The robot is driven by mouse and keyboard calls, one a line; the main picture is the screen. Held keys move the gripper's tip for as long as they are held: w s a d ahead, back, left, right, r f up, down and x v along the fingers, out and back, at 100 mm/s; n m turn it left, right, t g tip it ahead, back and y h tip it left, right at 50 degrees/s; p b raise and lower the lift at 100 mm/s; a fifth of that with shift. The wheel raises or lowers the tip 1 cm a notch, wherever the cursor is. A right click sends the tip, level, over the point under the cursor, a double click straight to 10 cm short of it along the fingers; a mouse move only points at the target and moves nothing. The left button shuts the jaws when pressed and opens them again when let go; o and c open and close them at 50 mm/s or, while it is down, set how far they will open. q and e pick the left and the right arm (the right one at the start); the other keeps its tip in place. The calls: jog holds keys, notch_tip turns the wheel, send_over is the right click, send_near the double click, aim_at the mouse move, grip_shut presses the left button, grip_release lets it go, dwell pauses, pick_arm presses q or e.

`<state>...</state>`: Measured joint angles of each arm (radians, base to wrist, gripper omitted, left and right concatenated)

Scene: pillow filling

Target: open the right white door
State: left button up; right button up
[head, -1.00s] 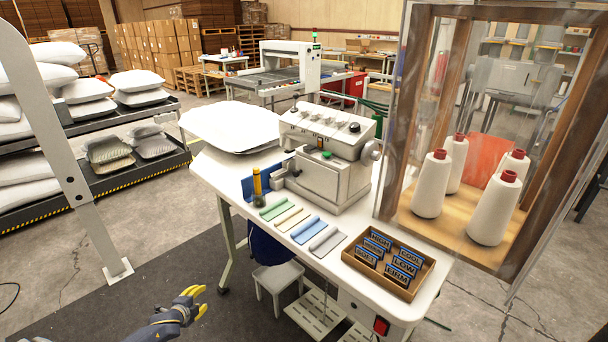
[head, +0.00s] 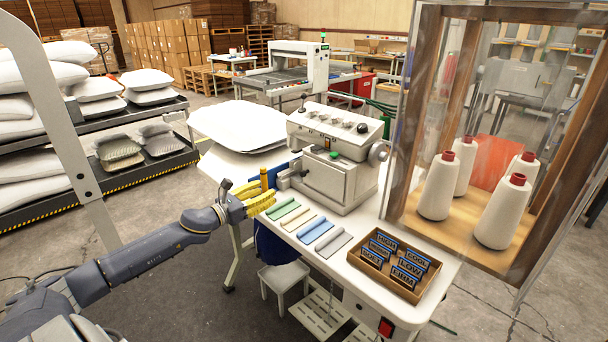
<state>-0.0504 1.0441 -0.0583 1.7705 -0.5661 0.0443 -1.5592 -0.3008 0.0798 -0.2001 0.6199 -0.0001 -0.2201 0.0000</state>
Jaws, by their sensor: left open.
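I cannot make out a white door in the head view. A wooden-framed cabinet (head: 421,110) with clear panels stands at the right end of the white worktable (head: 350,285). White thread cones (head: 437,188) with red tops stand inside it. My left gripper (head: 268,200) has yellow fingers, is open and shows nothing held. My right gripper is out of view.
Folded cloth strips (head: 317,229) and a wooden tray (head: 437,287) of label blocks lie along the table's front. A white stool (head: 284,275) stands below. Pillow racks (head: 95,185) are at the left. A pale slanted post (head: 62,130) stands at the near left.

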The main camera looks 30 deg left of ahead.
aim_at(301, 173)
pick_arm(q)
jog(key=shift+x, duration=8.7)
jog(key=shift+a, duration=0.1)
grip_shut()
jog(key=shift+r, duration=0.1)
